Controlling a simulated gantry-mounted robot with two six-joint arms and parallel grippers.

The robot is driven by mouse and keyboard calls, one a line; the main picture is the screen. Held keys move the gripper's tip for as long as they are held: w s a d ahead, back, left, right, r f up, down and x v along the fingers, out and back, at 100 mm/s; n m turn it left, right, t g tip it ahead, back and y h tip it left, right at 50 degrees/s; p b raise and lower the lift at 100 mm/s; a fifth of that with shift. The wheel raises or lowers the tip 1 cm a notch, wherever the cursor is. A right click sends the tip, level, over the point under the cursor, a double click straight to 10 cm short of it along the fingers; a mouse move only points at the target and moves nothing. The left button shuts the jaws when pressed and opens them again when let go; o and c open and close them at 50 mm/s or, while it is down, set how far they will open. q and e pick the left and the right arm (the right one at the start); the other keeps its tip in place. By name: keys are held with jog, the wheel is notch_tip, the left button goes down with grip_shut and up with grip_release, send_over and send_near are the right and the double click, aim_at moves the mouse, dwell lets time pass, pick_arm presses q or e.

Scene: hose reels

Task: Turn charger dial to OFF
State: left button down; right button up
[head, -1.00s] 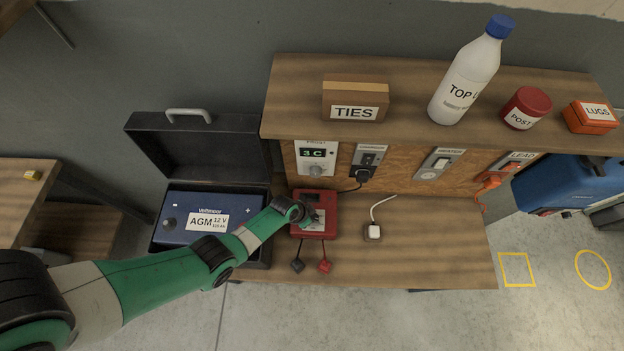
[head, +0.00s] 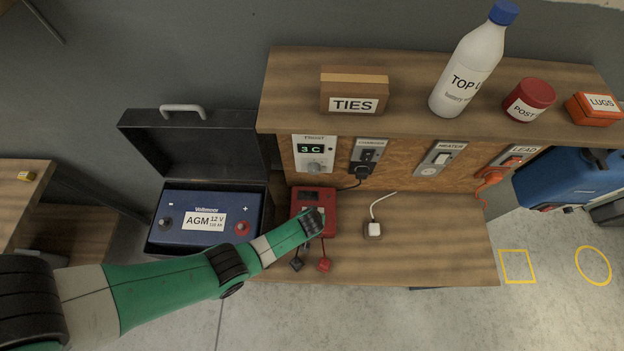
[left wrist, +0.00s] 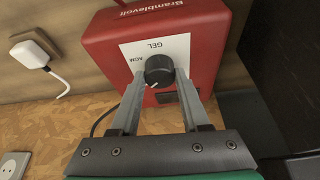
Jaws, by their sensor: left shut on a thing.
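The red charger (head: 302,196) sits on the lower bench, partly covered by my left arm in the head view. In the left wrist view the charger (left wrist: 205,40) shows a white label (left wrist: 130,52) reading GEL and AGM, upside down. Its black dial (left wrist: 160,69) has a white pointer mark aimed down and to the left in that view, away from both words. I cannot see an OFF marking. My left gripper (left wrist: 160,80) has its fingers on both sides of the dial, shut on it; it also shows in the head view (head: 318,212). My right gripper is not in view.
A black and a red clamp (head: 324,265) hang on leads in front of the charger. A white plug (head: 374,229) lies to its right. The open battery case (head: 195,150) stands to the left. The shelf front (head: 440,128) overhangs behind. The bench's right part is clear.

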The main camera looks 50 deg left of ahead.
pick_arm(q)
jog(key=shift+n+g, duration=0.4)
jog(key=shift+n, duration=0.5)
jog(key=n, duration=0.2)
jog(key=shift+w+d+f+n+g+y, duration=0.1)
jog(key=shift+n+g+y, duration=0.3)
jog(key=n+g+b, duration=0.1)
jog(key=n+b, duration=0.1)
jog(key=shift+w+f+n, duration=0.1)
jog(key=shift+n, duration=0.3)
jog(key=shift+n+b, duration=0.5)
jog(key=shift+b, duration=0.1)
jog(key=shift+g, duration=0.3)
jog(key=shift+r, duration=0.2)
jog(key=shift+c, duration=1.9)
grip_release()
jog(key=shift+y, duration=0.3)
jog(key=shift+r, duration=0.1)
